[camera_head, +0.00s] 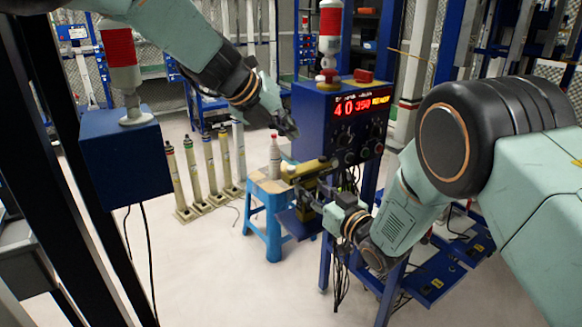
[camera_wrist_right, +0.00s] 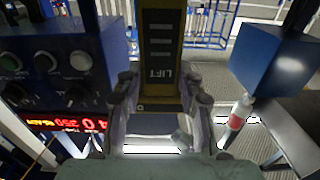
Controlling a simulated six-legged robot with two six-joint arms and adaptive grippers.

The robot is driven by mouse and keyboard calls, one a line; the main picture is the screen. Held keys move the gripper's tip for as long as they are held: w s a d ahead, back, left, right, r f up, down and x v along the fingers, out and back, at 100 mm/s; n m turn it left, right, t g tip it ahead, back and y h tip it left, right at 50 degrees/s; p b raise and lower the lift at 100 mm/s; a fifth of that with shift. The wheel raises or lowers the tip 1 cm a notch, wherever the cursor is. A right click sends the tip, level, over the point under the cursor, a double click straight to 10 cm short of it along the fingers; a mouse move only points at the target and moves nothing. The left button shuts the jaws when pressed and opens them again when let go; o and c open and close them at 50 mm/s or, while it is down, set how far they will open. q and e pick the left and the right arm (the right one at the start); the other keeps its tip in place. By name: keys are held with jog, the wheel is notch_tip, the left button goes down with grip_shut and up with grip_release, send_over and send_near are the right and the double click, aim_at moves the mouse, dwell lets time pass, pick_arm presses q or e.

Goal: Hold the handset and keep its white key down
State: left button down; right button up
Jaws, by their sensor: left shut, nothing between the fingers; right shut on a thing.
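The blue control box (camera_head: 312,110) with a red display stands just behind the grippers. A blue stool (camera_head: 268,215) carries a white bottle (camera_head: 274,158) with a red cap. Several yellow posts (camera_head: 215,170) stand to the left. Cables hang below the box. The front floor is clear.

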jog(key=o, duration=1.3)
